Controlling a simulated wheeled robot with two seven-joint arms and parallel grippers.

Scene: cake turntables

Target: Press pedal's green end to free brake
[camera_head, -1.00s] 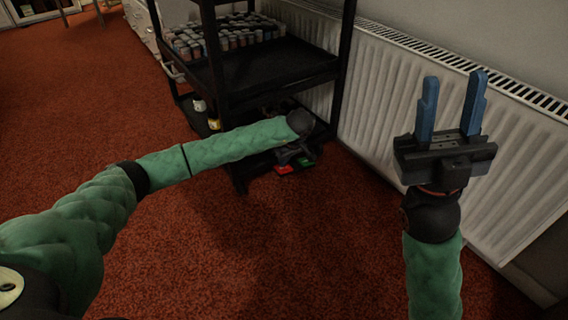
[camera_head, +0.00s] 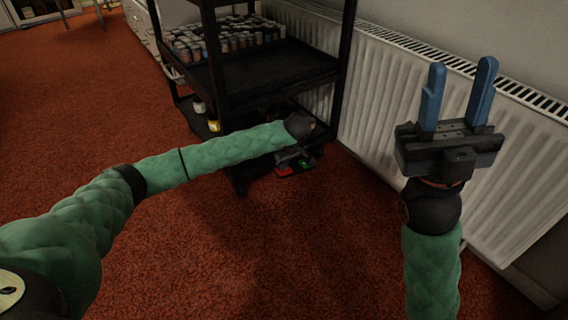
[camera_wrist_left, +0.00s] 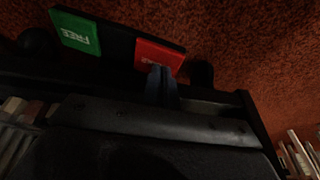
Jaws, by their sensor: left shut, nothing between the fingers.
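The brake pedal lies low at the foot of the black cart. Its red end (camera_head: 283,171) and green end (camera_head: 305,164) show just below my left gripper (camera_head: 290,158) in the head view. In the left wrist view the green end (camera_wrist_left: 75,33), marked FREE, is at the upper left and the red end (camera_wrist_left: 160,55) is right of it. My left gripper (camera_wrist_left: 160,72) is shut and empty, its tips overlapping the red end's lower edge; I cannot tell whether they touch. My right gripper (camera_head: 461,65) is open and empty, raised before the radiator.
The black cart (camera_head: 270,72) holds several small jars (camera_head: 225,40) on a shelf and two more lower down. A white radiator (camera_head: 380,100) stands along the wall at the right. The red carpet (camera_head: 190,235) in front is clear.

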